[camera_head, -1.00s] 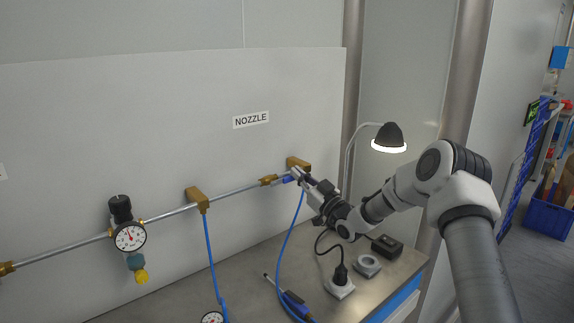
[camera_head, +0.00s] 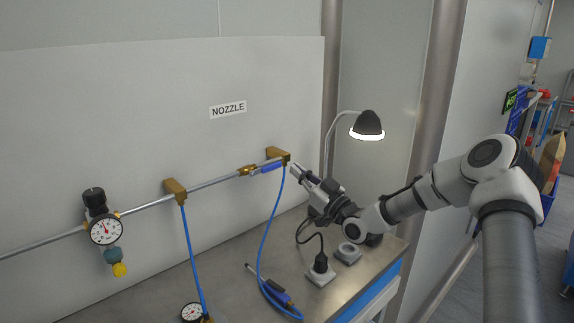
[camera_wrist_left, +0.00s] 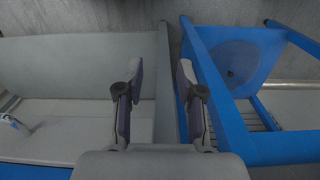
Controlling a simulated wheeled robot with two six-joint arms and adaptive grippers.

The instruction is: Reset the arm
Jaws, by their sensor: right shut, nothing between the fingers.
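My right gripper (camera_head: 297,172) comes in from the right in the head view. It is shut and empty, in front of the wall panel and a little apart from the brass end block (camera_head: 279,154) of the metal pipe. A blue valve handle (camera_head: 266,168) sits on the pipe beside that block. My left gripper (camera_wrist_left: 160,75) shows in the left wrist view with its two fingers apart and nothing between them. It is not in the head view.
A lamp (camera_head: 367,125) stands behind my right arm. A pressure gauge (camera_head: 106,230) hangs on the pipe at left. A socket block (camera_head: 321,274) and a blue-handled tool (camera_head: 280,296) lie on the metal worktop (camera_head: 235,300). A blue frame (camera_wrist_left: 215,85) stands near the left gripper.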

